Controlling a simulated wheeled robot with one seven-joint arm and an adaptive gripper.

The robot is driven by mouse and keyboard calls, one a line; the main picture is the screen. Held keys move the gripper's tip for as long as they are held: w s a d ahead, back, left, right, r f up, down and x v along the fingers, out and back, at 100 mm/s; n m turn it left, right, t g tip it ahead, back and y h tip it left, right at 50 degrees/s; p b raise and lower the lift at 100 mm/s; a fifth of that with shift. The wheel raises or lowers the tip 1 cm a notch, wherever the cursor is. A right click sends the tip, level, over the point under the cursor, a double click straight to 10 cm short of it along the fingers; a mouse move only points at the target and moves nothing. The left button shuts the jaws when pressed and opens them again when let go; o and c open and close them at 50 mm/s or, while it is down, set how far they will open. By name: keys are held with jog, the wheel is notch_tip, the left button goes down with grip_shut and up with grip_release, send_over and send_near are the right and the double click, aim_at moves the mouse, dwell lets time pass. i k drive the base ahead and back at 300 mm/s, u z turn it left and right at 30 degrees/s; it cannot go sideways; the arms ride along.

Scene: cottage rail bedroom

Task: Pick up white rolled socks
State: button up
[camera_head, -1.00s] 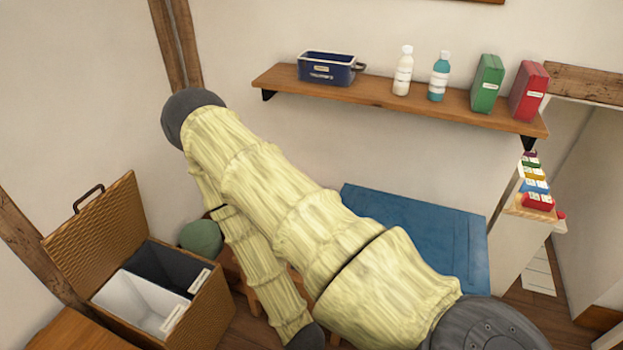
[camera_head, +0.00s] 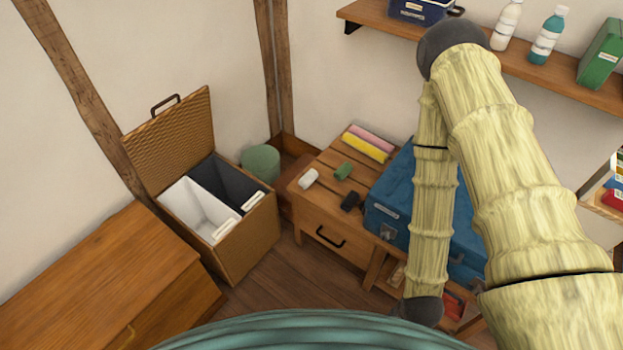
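The white rolled socks (camera_head: 308,179) appear as a small white roll near the left edge of a wooden bench top (camera_head: 325,160). A green roll (camera_head: 343,171) and a black roll (camera_head: 351,201) lie near it on the same top. My arm reaches across the right side of the view, well to the right of the white roll. My gripper is not visible, so what it holds cannot be seen.
A blue case (camera_head: 393,200) stands right of the rolls. An open wicker hamper (camera_head: 245,240) with white and dark compartments stands left. A wooden chest (camera_head: 110,275) is at lower left. A wall shelf (camera_head: 480,52) hangs above.

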aim_at(312, 175)
jog(key=k, duration=0.5)
jog(key=u, duration=1.15)
jog(key=i, duration=1.25)
jog(key=z, duration=0.8)
jog(key=i, duration=0.45)
jog(key=z, duration=0.5)
